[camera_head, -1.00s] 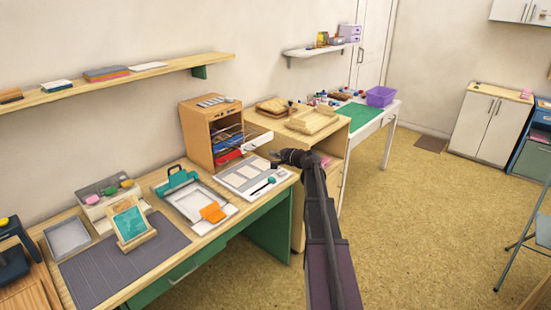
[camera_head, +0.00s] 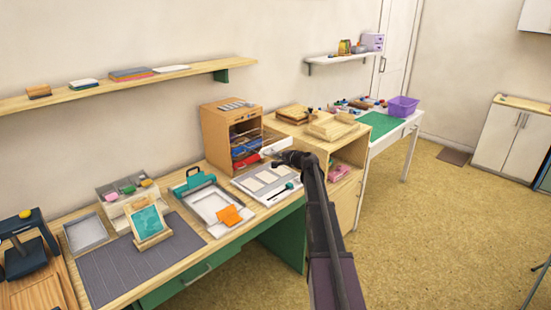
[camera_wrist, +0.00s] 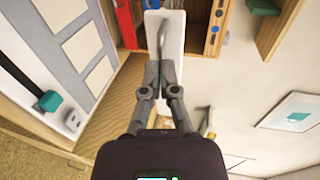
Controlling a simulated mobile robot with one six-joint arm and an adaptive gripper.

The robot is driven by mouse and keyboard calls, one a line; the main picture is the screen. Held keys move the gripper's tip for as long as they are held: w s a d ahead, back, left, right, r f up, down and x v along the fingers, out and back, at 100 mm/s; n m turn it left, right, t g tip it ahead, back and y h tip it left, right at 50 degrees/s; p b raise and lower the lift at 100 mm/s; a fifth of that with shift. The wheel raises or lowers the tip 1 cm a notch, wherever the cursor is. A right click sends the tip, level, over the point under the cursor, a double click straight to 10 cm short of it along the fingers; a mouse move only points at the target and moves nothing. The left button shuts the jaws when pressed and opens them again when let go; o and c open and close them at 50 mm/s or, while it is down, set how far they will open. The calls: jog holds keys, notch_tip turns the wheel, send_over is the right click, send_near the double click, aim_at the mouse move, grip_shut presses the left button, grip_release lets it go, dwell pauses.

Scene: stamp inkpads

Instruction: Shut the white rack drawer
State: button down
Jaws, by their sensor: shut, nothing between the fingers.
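The wooden rack (camera_head: 215,130) stands at the back of the workbench, with blue, red and other coloured drawers in its open front. Its white drawer (camera_head: 275,146) sticks out to the front right. In the wrist view the white drawer's front (camera_wrist: 176,22) is a narrow pale panel with a grey bar handle (camera_wrist: 163,38). My gripper (camera_head: 279,157) is at the drawer's front. In the wrist view my gripper (camera_wrist: 160,66) is shut and empty, its fingertips overlapping the panel near the handle. I cannot tell whether they touch it. My arm hides part of the area below.
A white board with pale panels (camera_head: 262,184) lies in front of the rack. A wooden cabinet (camera_head: 350,155) with wooden blocks on top stands close to the right of the rack. A teal-handled press (camera_head: 200,195) is on the left. Open floor lies at the right.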

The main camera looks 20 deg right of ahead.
send_near(245, 142)
jog(key=x, duration=0.3)
jog(key=r+x, duration=0.1)
jog(key=x, duration=0.7)
jog(key=shift+w+r, duration=0.2)
jog(key=shift+w, duration=0.05)
jog(key=shift+s+d, duration=0.1)
jog(key=shift+s+d+r, duration=0.1)
jog(key=shift+s+r, duration=0.05)
jog(key=shift+s, duration=0.35)
jog(key=p+v, duration=0.3)
jog(key=v, duration=1)
